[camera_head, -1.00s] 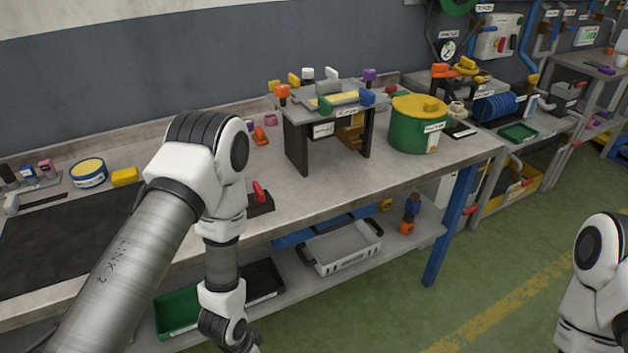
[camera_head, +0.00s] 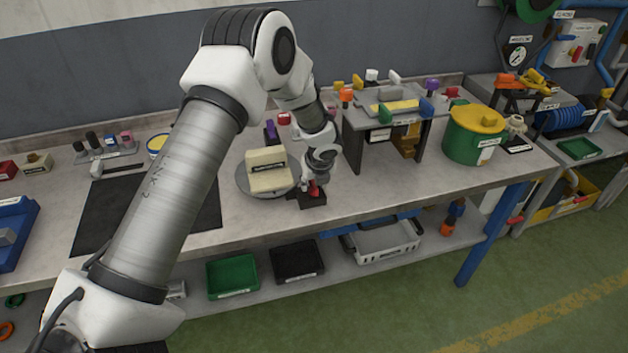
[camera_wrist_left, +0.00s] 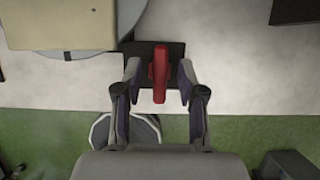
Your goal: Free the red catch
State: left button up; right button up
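The red catch (camera_head: 314,189) stands on a small dark base plate (camera_head: 312,201) near the bench's front edge, just right of a grey round turntable (camera_head: 243,183). A cream block (camera_head: 271,180) sits on the turntable. My left gripper (camera_head: 313,181) is down at the catch, partly hidden by its own wrist. In the left wrist view, the red catch (camera_wrist_left: 159,72) lies between the two fingertips of my left gripper (camera_wrist_left: 159,76). The fingers are open, with a gap on each side of the catch. My right gripper is not in view.
A dark raised stand (camera_head: 349,144) with several coloured handles is right of my left arm. A green drum with a yellow lid (camera_head: 473,140) stands farther right. A purple-handled item (camera_head: 270,128) is behind the turntable. Bins fill the lower shelf.

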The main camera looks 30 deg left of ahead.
pick_arm(q)
grip_shut()
jog(key=shift+n, duration=0.5)
jog(key=shift+d+n+g+y+p, duration=0.1)
jog(key=shift+n+g+y+p, duration=0.3)
jog(key=shift+n, duration=0.6)
jog(key=n+g, duration=0.1)
jog(key=n, duration=0.2)
jog(key=shift+w+n, duration=0.1)
jog(key=shift+n, duration=0.3)
jog(key=n+g+b, duration=0.1)
jog(key=n+g, duration=0.1)
jog(key=n, duration=0.3)
jog(key=shift+w+f, duration=0.1)
jog(key=n+g+b, duration=0.1)
jog(key=n, duration=0.2)
jog(key=n+g+h+b, duration=0.1)
jog(key=n, duration=0.2)
jog(key=shift+w, duration=0.1)
jog(key=shift+n+g, duration=0.3)
